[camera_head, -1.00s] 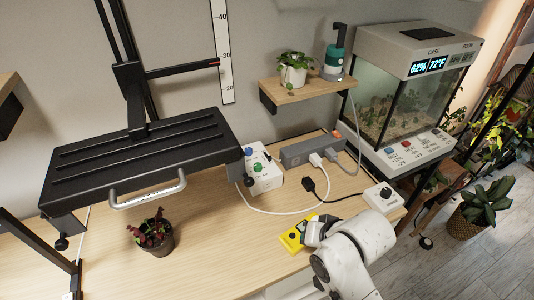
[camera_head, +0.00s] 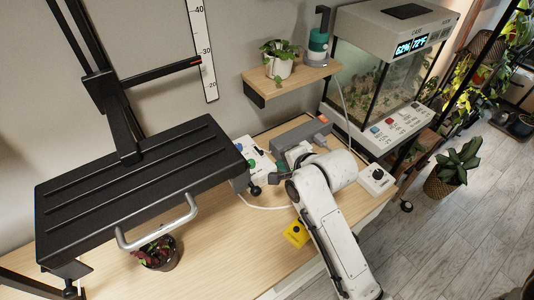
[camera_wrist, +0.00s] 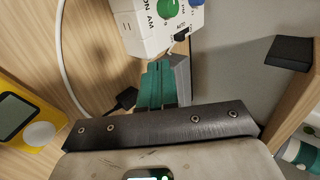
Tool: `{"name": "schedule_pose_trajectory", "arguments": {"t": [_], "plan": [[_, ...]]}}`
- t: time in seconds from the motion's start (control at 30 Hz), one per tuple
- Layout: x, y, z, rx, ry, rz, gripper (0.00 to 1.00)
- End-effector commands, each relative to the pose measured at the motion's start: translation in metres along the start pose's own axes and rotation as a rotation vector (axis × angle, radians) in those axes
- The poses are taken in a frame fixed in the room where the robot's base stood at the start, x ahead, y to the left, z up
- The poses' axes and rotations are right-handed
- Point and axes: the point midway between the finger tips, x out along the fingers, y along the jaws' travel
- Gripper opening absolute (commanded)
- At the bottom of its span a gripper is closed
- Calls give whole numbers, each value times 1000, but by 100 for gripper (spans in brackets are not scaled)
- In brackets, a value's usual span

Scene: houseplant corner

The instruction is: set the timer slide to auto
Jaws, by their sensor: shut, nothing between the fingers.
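The timer is a white box (camera_head: 256,155) with a green and a blue knob, on the table behind the black lamp panel. I cannot tell the slide's setting. My gripper (camera_wrist: 164,72), with teal pads, is shut and empty, its tips just short of the timer's face near the slide. In the head view my gripper (camera_head: 281,168) is partly hidden by my arm.
A grey power strip (camera_head: 299,135) lies behind my gripper. A yellow meter (camera_head: 296,233) sits by the front edge, and a white dial box (camera_head: 377,179) at right. The lamp panel (camera_head: 140,185) overhangs the left. A grey wall-like surface (camera_wrist: 225,65) is close right of my fingers.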

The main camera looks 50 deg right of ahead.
Motion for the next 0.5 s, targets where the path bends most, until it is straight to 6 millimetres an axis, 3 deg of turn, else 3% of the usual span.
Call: {"name": "schedule_pose_trajectory", "arguments": {"t": [0.23,0.5], "plan": [[48,-1,0,-2,0,1,0],[74,-23,0,-2,0,0,0]]}}
